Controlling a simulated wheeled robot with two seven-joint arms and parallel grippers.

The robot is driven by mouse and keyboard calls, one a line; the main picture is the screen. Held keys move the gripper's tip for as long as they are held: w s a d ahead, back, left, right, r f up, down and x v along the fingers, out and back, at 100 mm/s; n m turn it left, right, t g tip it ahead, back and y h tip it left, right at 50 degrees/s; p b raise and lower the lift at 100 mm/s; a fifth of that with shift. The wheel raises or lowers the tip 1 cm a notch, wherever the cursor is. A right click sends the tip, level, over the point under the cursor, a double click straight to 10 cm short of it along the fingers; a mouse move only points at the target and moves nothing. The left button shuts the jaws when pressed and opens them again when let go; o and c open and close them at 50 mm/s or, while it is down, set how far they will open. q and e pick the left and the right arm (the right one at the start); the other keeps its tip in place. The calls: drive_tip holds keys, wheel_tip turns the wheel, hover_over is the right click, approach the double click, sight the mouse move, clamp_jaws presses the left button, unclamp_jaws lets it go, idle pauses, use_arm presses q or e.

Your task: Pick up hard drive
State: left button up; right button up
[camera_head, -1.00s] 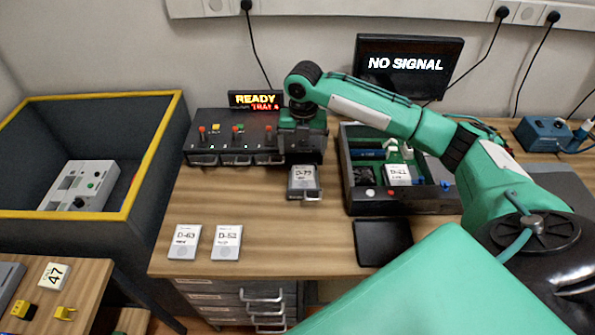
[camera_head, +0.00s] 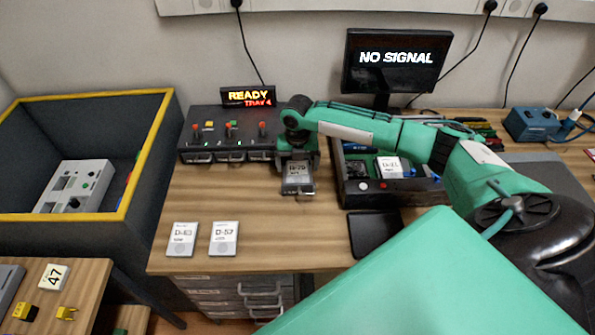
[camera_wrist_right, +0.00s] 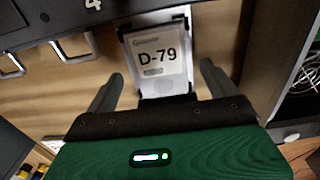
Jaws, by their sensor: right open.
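A hard drive labelled D-79 (camera_wrist_right: 160,58) lies in a pulled-out tray at the right end of the dark drive unit (camera_head: 215,125). In the head view this drive (camera_head: 298,172) is partly hidden behind my right gripper (camera_head: 297,158). In the right wrist view my right gripper (camera_wrist_right: 162,78) is open, with one finger on each side of the drive's near part and gaps to it. Two more drives, D-63 (camera_head: 182,239) and one whose label looks like D-52 (camera_head: 224,238), lie flat on the table. My left gripper is not in view.
An open dark case (camera_head: 405,191) holding another labelled drive (camera_head: 389,167) stands to the right, close to my arm. A black pad (camera_head: 374,233) lies in front of it. A yellow-rimmed bin (camera_head: 125,190) stands left. The table's middle is clear.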

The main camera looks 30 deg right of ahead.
wheel_tip(320, 180, down, 2)
drive_tip(key=shift+c, duration=0.2)
drive_tip(key=c, duration=1.2)
drive_tip(key=shift+o, duration=0.2)
